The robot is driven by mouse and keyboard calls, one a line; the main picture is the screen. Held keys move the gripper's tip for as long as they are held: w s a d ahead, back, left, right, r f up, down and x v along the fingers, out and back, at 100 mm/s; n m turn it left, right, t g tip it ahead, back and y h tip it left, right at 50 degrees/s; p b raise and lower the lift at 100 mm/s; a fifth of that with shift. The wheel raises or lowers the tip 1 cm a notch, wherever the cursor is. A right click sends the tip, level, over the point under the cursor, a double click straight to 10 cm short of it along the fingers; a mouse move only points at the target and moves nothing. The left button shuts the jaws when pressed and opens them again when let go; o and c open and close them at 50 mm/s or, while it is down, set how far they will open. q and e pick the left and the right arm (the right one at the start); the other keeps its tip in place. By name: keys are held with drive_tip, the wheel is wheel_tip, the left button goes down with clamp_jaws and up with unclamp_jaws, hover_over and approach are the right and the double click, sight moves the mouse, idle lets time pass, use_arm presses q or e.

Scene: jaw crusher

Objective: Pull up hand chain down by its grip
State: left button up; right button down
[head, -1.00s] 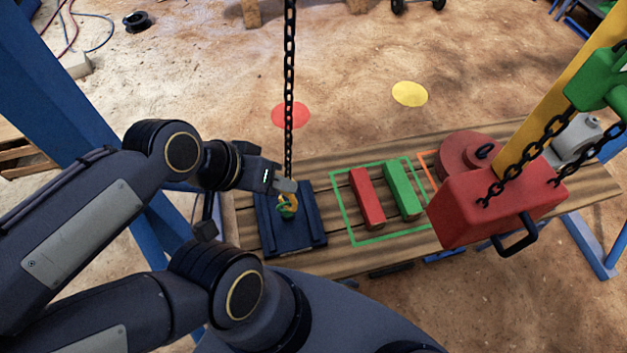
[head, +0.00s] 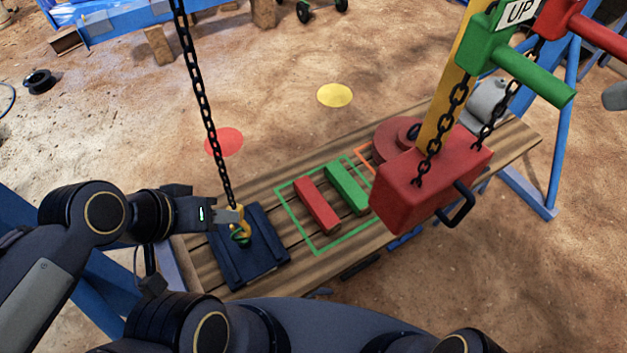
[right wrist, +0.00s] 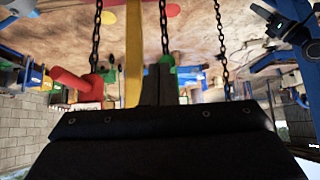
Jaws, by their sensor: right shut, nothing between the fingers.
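The green UP block (head: 487,48), with a white UP label and a green bar grip (head: 535,78), hangs on black chain at the upper right of the head view. Part of a green block (right wrist: 168,66) shows behind my right gripper (right wrist: 158,84) in the right wrist view. That gripper is shut and empty, pointing toward the green block; the gap is unclear. My left gripper (head: 232,215) is beside the yellow hook (head: 243,222) on the long chain (head: 203,105); whether its fingers are closed on it is unclear.
A red block with a bar grip (head: 603,35) is right of the green one; its bar also shows in the right wrist view (right wrist: 72,84). A red hoist box (head: 425,185) hangs below. A wooden bench (head: 345,250) holds a blue plate, red and green bars.

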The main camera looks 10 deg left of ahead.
drive_tip(key=shift+s+r+p, duration=0.1)
drive_tip(key=shift+r+p, duration=0.2)
drive_tip(key=shift+r, duration=0.05)
drive_tip(key=shift+p+v, duration=0.8)
drive_tip(key=shift+v, duration=2.05)
drive_tip(key=shift+d, duration=0.1)
idle(1.4)
